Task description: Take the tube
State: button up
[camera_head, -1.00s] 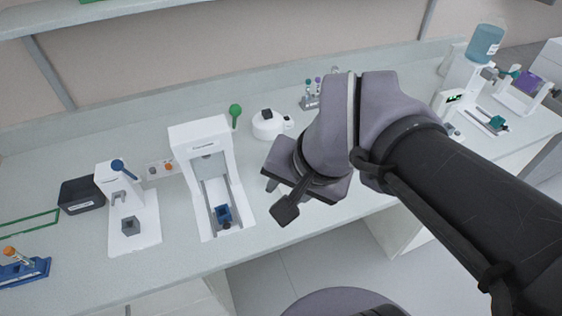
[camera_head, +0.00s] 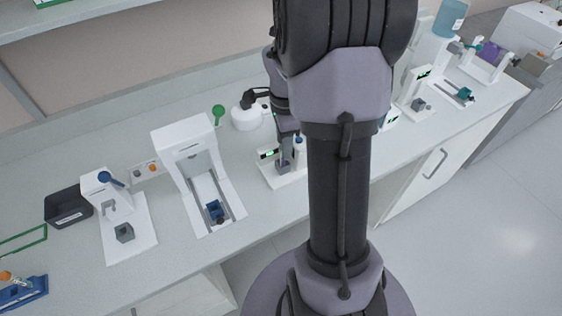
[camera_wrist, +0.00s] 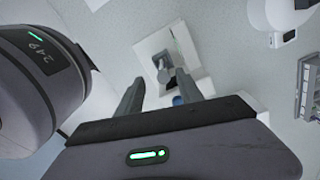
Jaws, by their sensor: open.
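My gripper (camera_head: 288,148) is open over a small white device (camera_head: 272,180) with a green display; it also shows in the wrist view (camera_wrist: 160,82). A small blue-capped item (camera_head: 299,140), which looks like a tube top, shows beside my fingers. In the wrist view, a blue round top (camera_wrist: 178,100) appears between the open fingers, partly hidden by the gripper body. The device's grey block (camera_wrist: 161,70) lies just beyond the fingertips. Nothing is visibly held. Contact with the blue top cannot be told.
A tall white machine (camera_head: 178,135) with a blue holder (camera_head: 214,208) stands left of the gripper. A white round device (camera_head: 245,118) is behind it. A tube rack (camera_wrist: 308,88) is at the right in the wrist view. The counter front has clear stretches.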

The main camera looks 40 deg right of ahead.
jog(key=f, duration=0.2)
jog(key=f+b, duration=0.1)
jog(key=f, duration=0.1)
jog(key=f+b, duration=0.1)
jog(key=f, duration=0.1)
jog(key=shift+w+f, duration=0.1)
jog(key=shift+w, duration=0.25)
grip_shut()
notch_tip(320, 180, up, 4)
jog(key=shift+d+r+p, duration=0.1)
jog(key=shift+p, duration=0.8)
jog(key=s+a, duration=0.3)
jog(key=s, duration=0.4)
jog(key=s+a+r, duration=0.1)
jog(key=s+a, duration=0.3)
jog(key=s, duration=0.3)
jog(key=shift+s+p, duration=0.25)
jog(key=shift+p, duration=0.2)
jog(key=shift+r, duration=0.1)
